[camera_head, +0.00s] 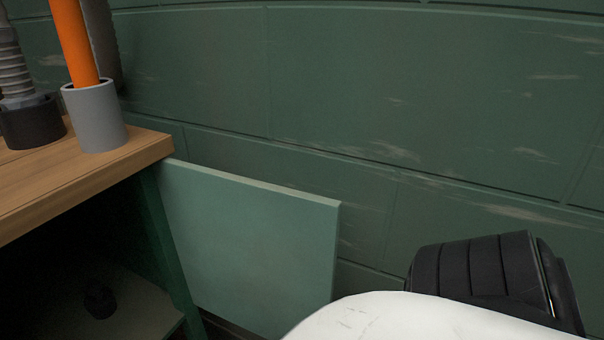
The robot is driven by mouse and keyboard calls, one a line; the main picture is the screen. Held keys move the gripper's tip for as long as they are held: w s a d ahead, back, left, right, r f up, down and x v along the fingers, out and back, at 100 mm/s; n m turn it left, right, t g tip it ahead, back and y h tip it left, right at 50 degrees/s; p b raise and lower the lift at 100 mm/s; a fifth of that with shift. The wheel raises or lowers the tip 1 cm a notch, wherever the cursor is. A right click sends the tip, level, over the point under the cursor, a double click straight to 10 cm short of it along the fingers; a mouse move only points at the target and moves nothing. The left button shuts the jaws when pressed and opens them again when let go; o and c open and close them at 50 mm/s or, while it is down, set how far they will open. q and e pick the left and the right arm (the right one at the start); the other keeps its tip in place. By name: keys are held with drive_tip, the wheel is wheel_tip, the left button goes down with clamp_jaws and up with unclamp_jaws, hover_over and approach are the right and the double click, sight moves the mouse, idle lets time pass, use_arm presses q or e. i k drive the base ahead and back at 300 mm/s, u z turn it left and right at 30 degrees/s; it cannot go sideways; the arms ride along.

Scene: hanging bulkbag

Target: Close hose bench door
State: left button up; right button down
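The hose bench (85,180) stands at the left with a wooden top and a dark open inside below it. Its door (250,245) is a flat light green panel. The door stands open, swung out to the right of the bench's right front post, close to the wall. Its lower edge is partly hidden behind a white arm link at the bottom. Neither of my grippers shows in this view. Part of my arm, white and black, is at the bottom right, in front of the door's lower right corner.
A grey cup (95,118) holding an orange rod (75,45) stands on the bench top. A dark holder with a ribbed grey hose (15,70) is beside it. A small black object (99,299) lies inside the bench. A green panelled wall (400,110) closes off the back.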

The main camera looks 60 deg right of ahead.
sight(259, 257)
drive_tip(key=z, duration=0.3)
drive_tip(key=k, duration=0.3)
drive_tip(key=u, duration=0.65)
drive_tip(key=i, duration=0.55)
drive_tip(key=z, duration=2.75)
